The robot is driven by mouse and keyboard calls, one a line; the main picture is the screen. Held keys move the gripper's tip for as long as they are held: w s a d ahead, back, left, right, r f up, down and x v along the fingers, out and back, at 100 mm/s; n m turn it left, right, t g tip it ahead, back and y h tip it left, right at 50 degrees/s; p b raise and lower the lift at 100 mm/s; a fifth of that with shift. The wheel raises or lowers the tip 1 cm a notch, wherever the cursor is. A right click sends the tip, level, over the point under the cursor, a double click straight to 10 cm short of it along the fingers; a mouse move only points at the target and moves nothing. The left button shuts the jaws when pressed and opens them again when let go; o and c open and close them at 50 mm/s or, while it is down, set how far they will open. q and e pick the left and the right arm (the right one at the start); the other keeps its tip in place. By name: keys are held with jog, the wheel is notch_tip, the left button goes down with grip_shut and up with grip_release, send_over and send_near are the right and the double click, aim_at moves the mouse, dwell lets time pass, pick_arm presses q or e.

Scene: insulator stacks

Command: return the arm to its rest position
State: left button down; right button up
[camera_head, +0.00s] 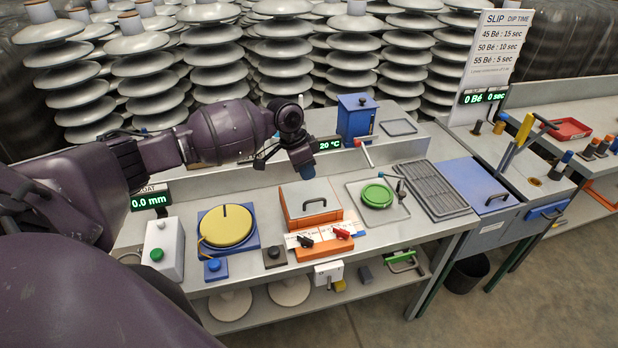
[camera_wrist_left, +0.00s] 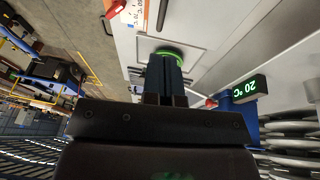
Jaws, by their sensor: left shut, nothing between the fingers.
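My left arm (camera_head: 215,133) reaches in from the left, stretched over the back of the workbench. Its gripper (camera_head: 307,172) points down above the bench, behind the orange-framed box with a grey lid (camera_head: 312,200). In the left wrist view the two fingers (camera_wrist_left: 165,72) are together with nothing between them. A green round disc (camera_wrist_left: 170,51) shows just past the fingertips there. In the head view this green disc (camera_head: 377,195) lies on a light square plate to the right of the gripper, apart from it. My right gripper is not in view.
A blue box (camera_head: 356,118) and a 20 °C display (camera_head: 328,145) stand close behind the gripper. A yellow disc (camera_head: 226,225) on a blue base and a 0.0 mm display (camera_head: 151,198) are at left. Insulator stacks (camera_head: 220,60) fill the back. A grey grate (camera_head: 432,190) lies right.

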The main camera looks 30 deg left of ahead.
pick_arm(q)
jog(key=d+v, duration=0.1)
jog(key=v, duration=0.5)
jog(key=w+d+r+t, duration=0.3)
jog(key=w+r+t, duration=0.1)
jog(key=w+t, duration=0.3)
jog(key=s+d+f+t, duration=0.4)
jog(key=s+d+f, duration=0.1)
jog(key=d+f, duration=0.2)
jog(key=s+f+n+y, duration=0.1)
jog(key=s+f+n, duration=0.1)
jog(key=s+f, duration=0.4)
jog(key=s+f+n+y, duration=0.1)
jog(key=s+f, duration=0.5)
jog(key=s, duration=0.6)
jog(key=s+f+n+g+y, duration=0.1)
jog(key=s+f+n, duration=0.3)
jog(key=s+f, duration=0.3)
jog(key=s, duration=0.3)
jog(key=shift+d, duration=0.2)
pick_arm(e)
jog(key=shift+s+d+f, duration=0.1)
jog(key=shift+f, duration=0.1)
pick_arm(q)
jog(key=shift+s, duration=0.1)
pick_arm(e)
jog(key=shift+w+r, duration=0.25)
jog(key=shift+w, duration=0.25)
